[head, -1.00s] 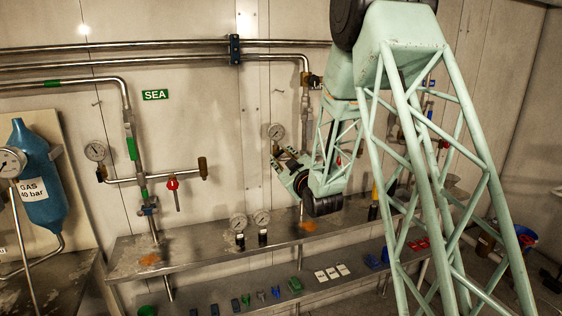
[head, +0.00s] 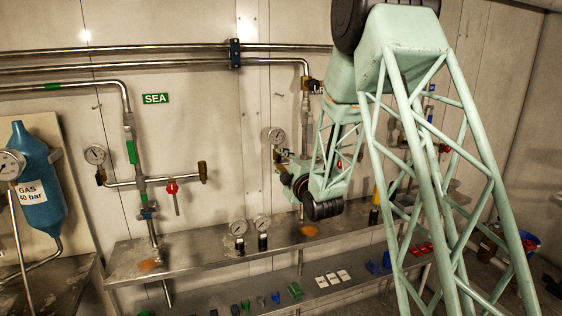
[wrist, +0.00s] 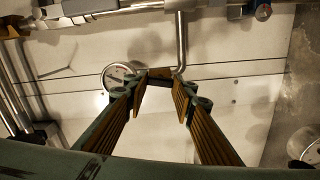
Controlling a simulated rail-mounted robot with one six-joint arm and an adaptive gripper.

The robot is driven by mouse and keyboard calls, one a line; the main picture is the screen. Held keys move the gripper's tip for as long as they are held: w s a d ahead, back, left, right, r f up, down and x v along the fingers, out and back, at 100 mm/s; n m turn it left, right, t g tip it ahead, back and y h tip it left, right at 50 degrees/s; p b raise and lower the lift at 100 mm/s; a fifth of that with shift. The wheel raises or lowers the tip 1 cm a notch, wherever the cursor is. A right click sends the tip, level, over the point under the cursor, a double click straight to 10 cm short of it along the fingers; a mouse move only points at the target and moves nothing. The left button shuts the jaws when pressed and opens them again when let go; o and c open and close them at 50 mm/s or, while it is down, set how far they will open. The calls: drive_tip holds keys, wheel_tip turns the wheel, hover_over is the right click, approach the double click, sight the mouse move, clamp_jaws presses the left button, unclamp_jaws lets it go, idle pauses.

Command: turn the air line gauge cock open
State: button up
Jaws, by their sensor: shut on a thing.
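The air line gauge (head: 275,135) has a round pale dial and sits on pipework on the back wall, left of my arm in the head view. In the wrist view its round face (wrist: 118,76) shows just left of my fingertips. My gripper (wrist: 158,84) is shut on a small dark and brass-coloured piece, the gauge cock (wrist: 157,77), beside the gauge. The cock's handle is mostly hidden by the fingers, so its angle is unclear. In the head view my gripper (head: 283,164) is just below the gauge, its fingertips hard to make out.
A metal shelf (head: 200,253) runs below, with two upright gauges (head: 250,226) on it. A red-handled valve (head: 172,187) and another gauge (head: 95,155) are on the pipe at left. A pipe (wrist: 181,40) rises close behind my fingertips in the wrist view.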

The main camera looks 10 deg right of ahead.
drive_tip(key=shift+n, duration=1.2)
drive_tip(key=o, duration=0.9)
drive_tip(key=shift+s, duration=0.15)
drive_tip(key=shift+s+d, duration=0.25)
drive_tip(key=shift+s, duration=1.7)
drive_tip(key=shift+s+d, duration=0.25)
drive_tip(key=shift+s, duration=1.65)
drive_tip(key=shift+s+d, duration=0.25)
drive_tip(key=shift+s, duration=1.7)
drive_tip(key=shift+r, duration=0.2)
